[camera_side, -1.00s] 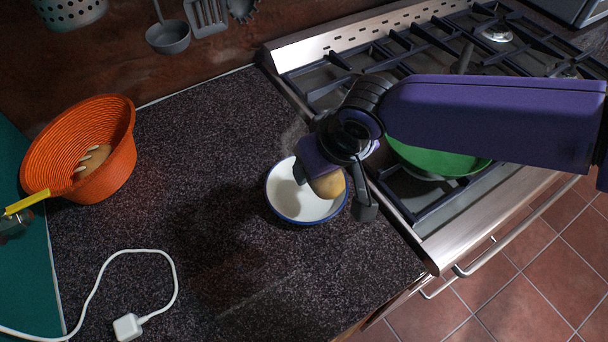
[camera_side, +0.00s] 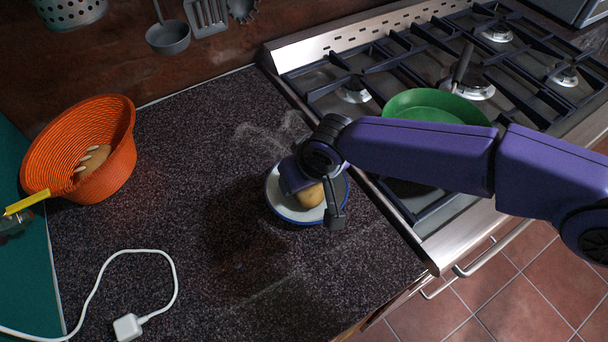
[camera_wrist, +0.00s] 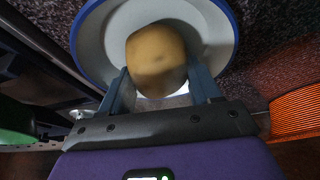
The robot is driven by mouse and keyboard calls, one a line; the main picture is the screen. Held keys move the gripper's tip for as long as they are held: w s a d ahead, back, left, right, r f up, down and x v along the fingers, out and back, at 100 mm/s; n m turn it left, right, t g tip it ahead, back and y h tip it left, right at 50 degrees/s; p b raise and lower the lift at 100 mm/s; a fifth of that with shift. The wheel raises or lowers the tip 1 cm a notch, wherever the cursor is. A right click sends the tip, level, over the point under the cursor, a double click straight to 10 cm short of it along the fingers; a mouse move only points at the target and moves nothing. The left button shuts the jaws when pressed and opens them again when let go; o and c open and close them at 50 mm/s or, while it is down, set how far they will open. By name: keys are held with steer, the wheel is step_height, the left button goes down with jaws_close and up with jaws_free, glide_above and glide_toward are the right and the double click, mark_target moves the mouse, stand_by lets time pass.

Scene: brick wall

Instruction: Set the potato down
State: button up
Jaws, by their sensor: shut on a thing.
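The potato (camera_side: 311,196) is tan and rounded. My gripper (camera_side: 316,197) is shut on it, with a finger on either side. In the side view the potato is over the white bowl with a blue rim (camera_side: 281,211), low within its outline. In the wrist view the potato (camera_wrist: 156,60) sits between the two fingertips (camera_wrist: 158,84), with the bowl (camera_wrist: 92,45) behind it. I cannot tell whether the potato touches the bowl's bottom. The gripper hides part of the potato and of the bowl.
An orange basket (camera_side: 122,160) holding a brownish item stands at the left. A white cable with a plug (camera_side: 128,326) lies at the front left. A green pan (camera_side: 428,104) is on the gas hob at the right. The dark counter left of the bowl is clear.

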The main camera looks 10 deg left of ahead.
mark_target(317, 202)
steer(key=o, duration=0.9)
steer(key=shift+f, duration=0.15)
steer(key=v, duration=1.2)
steer(key=shift+r, duration=0.2)
